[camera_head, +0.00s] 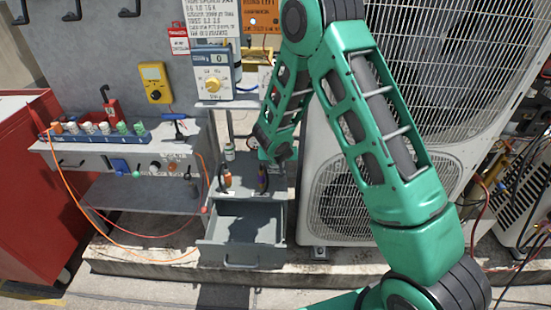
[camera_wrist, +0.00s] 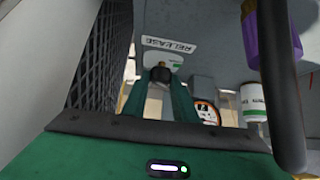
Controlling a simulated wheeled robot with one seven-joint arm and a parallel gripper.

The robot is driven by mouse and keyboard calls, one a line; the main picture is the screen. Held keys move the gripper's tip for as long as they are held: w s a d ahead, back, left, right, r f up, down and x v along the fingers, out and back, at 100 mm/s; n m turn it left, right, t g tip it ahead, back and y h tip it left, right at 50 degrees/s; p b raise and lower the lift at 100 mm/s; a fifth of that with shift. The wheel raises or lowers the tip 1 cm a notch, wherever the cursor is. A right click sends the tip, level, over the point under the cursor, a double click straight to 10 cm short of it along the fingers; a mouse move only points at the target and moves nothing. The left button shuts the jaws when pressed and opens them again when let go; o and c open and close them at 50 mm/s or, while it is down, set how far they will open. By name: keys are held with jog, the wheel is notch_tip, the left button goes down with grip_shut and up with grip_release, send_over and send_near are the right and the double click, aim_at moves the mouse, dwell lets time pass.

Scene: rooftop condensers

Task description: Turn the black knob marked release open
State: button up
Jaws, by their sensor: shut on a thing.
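In the wrist view, the black knob (camera_wrist: 160,74) sits beside a white label reading RELEASE (camera_wrist: 168,45), which appears upside down. My gripper's two green fingers (camera_wrist: 161,92) reach up on both sides of the knob and are shut on it. How far the knob is turned cannot be told. In the head view, my green arm comes down to my gripper (camera_head: 272,160) over the small grey cabinet at the centre. The arm and gripper hide the knob there.
The grey cabinet's drawer (camera_head: 241,257) stands open below my gripper. A large condenser unit (camera_head: 335,195) is just right. A bench (camera_head: 80,150) with several fittings is left.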

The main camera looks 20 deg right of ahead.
jog(key=shift+w+r+n+y, duration=0.1)
jog(key=shift+n+y, duration=0.5)
jog(key=shift+n, duration=0.1)
jog(key=o, duration=1)
jog(key=shift+o, duration=0.2)
jog(key=v, duration=1)
jog(key=shift+s, duration=0.4)
jog(key=shift+a, duration=0.1)
